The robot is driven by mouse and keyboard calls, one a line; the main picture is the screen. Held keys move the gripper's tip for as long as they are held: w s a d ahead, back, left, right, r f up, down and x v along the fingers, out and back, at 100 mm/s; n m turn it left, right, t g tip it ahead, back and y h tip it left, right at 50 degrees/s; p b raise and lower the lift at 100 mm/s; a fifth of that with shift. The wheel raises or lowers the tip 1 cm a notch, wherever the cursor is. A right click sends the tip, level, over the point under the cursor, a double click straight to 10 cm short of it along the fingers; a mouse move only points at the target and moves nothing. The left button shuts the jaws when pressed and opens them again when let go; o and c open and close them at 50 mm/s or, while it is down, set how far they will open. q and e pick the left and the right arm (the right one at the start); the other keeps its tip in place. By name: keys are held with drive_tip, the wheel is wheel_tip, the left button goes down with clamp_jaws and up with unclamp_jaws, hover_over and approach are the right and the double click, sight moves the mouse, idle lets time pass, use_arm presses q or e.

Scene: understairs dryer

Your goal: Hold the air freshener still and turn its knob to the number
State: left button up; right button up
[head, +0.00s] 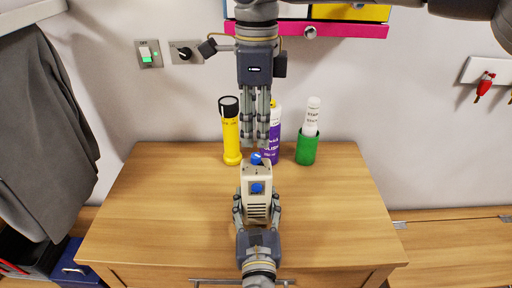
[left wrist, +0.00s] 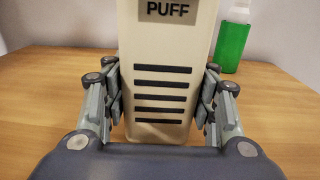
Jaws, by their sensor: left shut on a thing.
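The air freshener (head: 257,208) is a cream upright box with a blue knob (head: 256,158) on top and a blue patch on its upper face. Any numbers by the knob are too small to read. My left gripper (head: 257,212) is shut around its lower body, one finger on each side. The left wrist view shows its slotted front (left wrist: 160,95) and a PUFF label between the fingers. My right gripper (head: 256,148) points down just above the knob, its fingers close together. I cannot tell whether they touch the knob or how far they are open.
Behind the freshener on the wooden cabinet (head: 150,215) stand a yellow torch (head: 231,135), a purple bottle (head: 273,145) partly hidden by my right gripper, and a green cup (head: 306,150) holding a white bottle. A pink-edged shelf (head: 350,30) hangs above. The cabinet top is clear either side.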

sight(256, 155)
wheel_tip(256, 155, down, 6)
drive_tip(key=shift+s+r, duration=0.1)
drive_tip(key=shift+r, duration=0.05)
clamp_jaws()
